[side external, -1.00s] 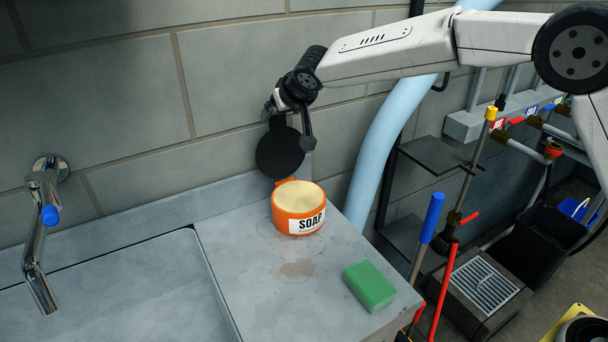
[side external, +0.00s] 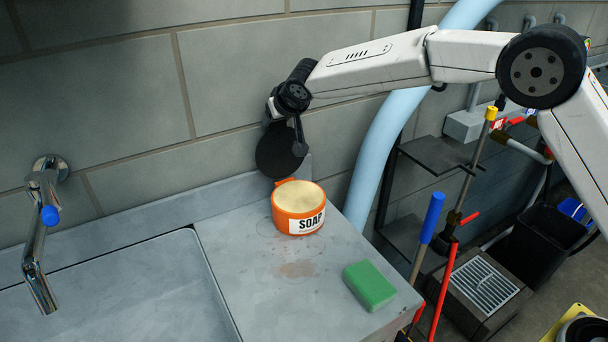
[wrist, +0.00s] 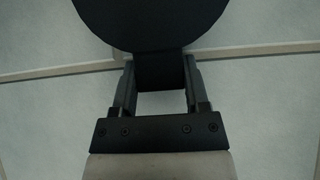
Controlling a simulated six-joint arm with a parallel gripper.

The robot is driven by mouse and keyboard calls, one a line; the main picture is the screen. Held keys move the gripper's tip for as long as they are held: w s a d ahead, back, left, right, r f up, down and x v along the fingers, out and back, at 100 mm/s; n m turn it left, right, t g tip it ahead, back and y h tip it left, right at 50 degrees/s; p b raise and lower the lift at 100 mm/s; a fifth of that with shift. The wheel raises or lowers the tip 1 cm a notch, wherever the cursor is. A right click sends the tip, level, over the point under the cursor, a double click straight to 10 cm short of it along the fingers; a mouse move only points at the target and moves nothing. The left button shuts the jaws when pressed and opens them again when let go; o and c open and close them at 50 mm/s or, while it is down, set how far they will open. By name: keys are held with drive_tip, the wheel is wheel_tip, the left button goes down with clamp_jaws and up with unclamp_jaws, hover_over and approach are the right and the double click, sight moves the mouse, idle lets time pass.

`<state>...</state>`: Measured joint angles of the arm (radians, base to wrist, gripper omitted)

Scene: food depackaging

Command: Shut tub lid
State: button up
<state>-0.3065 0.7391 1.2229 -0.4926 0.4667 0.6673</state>
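The orange tub (side external: 283,222) stands upright on the grey counter, labelled "SOAP". Its top is uncovered and shows pale cream contents. A black round lid (side external: 277,155) stands nearly upright behind the tub, its lower edge close to the tub's back rim. I cannot tell if the two are joined there. My gripper (side external: 288,130) is above and behind the tub. In the wrist view the gripper (wrist: 160,75) has one finger on each side of the lid's narrow tab and looks shut on it. The lid's disc (wrist: 150,22) is cut off by the top edge.
A green sponge (side external: 369,286) lies at the counter's front right. A sink basin (side external: 130,295) with a chrome tap (side external: 38,240) is at the left. The wall is close behind the lid. A blue pipe (side external: 385,135) rises right of the counter (side external: 250,290).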

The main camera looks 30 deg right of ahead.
clamp_jaws()
drive_tip(key=shift+s, duration=0.1)
drive_tip(key=shift+s+r, duration=0.1)
drive_tip(key=shift+s, duration=1.2)
hover_over(312, 214)
drive_tip(key=s, duration=0.2)
wheel_tip(312, 214, down, 10)
drive_tip(key=shift+s+f, duration=0.15)
drive_tip(key=shift+f, duration=0.75)
drive_tip(key=shift+s+f, duration=0.1)
drive_tip(key=shift+f, duration=0.8)
